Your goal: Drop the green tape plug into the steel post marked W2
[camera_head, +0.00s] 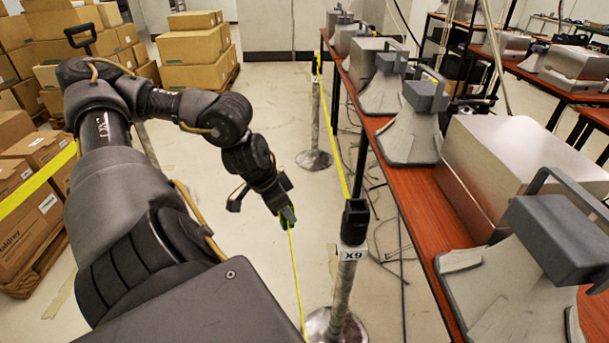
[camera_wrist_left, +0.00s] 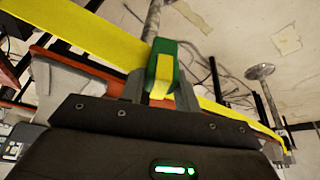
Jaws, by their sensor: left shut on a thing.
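My left gripper (camera_head: 287,214) is shut on the green tape plug, held in the air left of the near steel post. The green plug (camera_wrist_left: 161,66) sits between the fingertips in the left wrist view, with yellow tape at it. In the head view the yellow tape (camera_head: 296,275) runs from the plug down toward the bottom edge. The near steel post (camera_head: 343,285) has a black top and a label that seems to read X9. A farther steel post (camera_head: 316,115) stands beyond it, its mark too small to read. I see no W2 mark. My right gripper is out of view.
A yellow tape (camera_head: 333,140) spans between the two posts. A red-brown table (camera_head: 417,205) with grey devices runs along the right, with cables on the floor beside it. Cardboard boxes (camera_head: 195,47) stand at the back left. Open floor (camera_head: 240,90) lies ahead of the gripper.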

